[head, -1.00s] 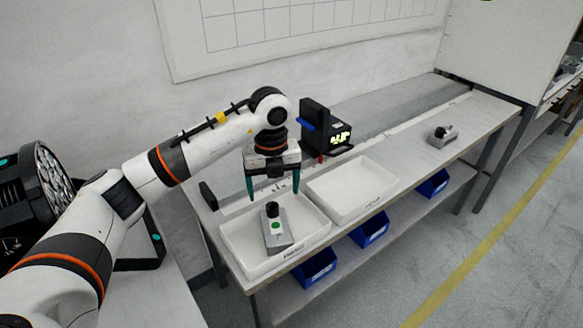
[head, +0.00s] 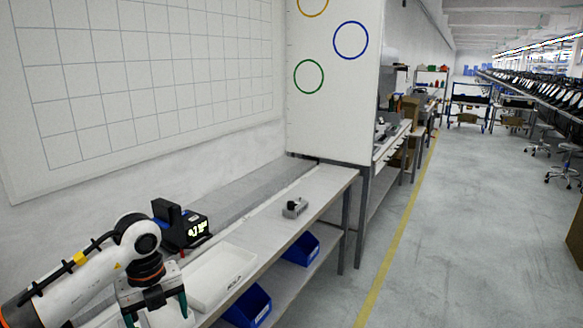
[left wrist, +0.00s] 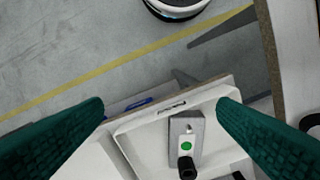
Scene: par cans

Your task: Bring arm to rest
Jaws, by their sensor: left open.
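My left gripper (head: 156,312) shows at the bottom left of the head view, its arm coming in from the left. Its two green fingers are apart with nothing between them. In the left wrist view the open fingers (left wrist: 160,125) frame a grey block with a green dot and a black knob (left wrist: 184,132), which lies in a white tray (left wrist: 130,127) below, apart from the fingers. That block is not visible in the head view. My right gripper is not in view.
An empty white tray (head: 222,279) lies beside the gripper. A black device with a lit display (head: 182,226) stands behind it. Another grey block with a black knob (head: 295,207) sits farther along the bench (head: 325,186). Blue bins (head: 301,249) are on the shelf below.

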